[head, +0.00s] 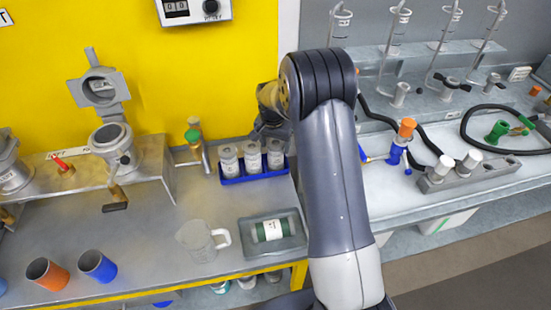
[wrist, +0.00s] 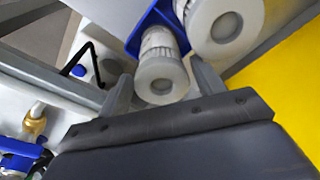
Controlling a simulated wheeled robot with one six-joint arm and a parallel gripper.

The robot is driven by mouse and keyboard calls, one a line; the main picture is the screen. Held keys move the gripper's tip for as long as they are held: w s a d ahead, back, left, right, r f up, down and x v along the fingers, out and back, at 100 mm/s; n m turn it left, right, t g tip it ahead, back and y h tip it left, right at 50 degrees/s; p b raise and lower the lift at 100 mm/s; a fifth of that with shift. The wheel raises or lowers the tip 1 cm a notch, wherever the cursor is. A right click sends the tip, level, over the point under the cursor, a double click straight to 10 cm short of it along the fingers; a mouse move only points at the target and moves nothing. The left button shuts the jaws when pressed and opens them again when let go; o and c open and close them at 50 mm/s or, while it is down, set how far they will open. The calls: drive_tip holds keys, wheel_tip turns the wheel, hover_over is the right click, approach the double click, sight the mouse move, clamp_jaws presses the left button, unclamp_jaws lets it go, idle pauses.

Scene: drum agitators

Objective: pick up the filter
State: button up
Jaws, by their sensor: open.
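Several labelled grey-white canisters stand upright in a blue rack (head: 252,178) on the bench in the head view; they look like filters, but I cannot tell for certain which one is meant. The rightmost canister (head: 275,156) is right below my gripper (head: 268,132). In the wrist view my gripper (wrist: 163,86) is open, with one finger on each side of the round cap of the end canister (wrist: 163,78). I cannot tell whether the fingers touch it. A neighbouring canister (wrist: 225,22) is close by. My arm hides part of the bench to the right.
A grey tray (head: 247,250) holding a green-and-white cylinder (head: 270,230) lies in front of the rack. A clear jug (head: 200,241) stands left of the tray. Orange (head: 47,273) and blue (head: 97,266) cups are at the front left. The yellow wall (head: 200,60) is close behind.

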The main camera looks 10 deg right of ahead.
drive_tip(key=f, duration=0.1)
drive_tip(key=f+b, duration=0.1)
drive_tip(key=f, duration=0.1)
drive_tip(key=w+f+b, duration=0.1)
drive_tip(key=f, duration=0.1)
drive_tip(key=shift+d, duration=0.25)
drive_tip(key=shift+s, duration=0.1)
drive_tip(key=c, duration=0.8)
drive_tip(key=shift+o, duration=0.2)
drive_tip(key=shift+r, duration=0.1)
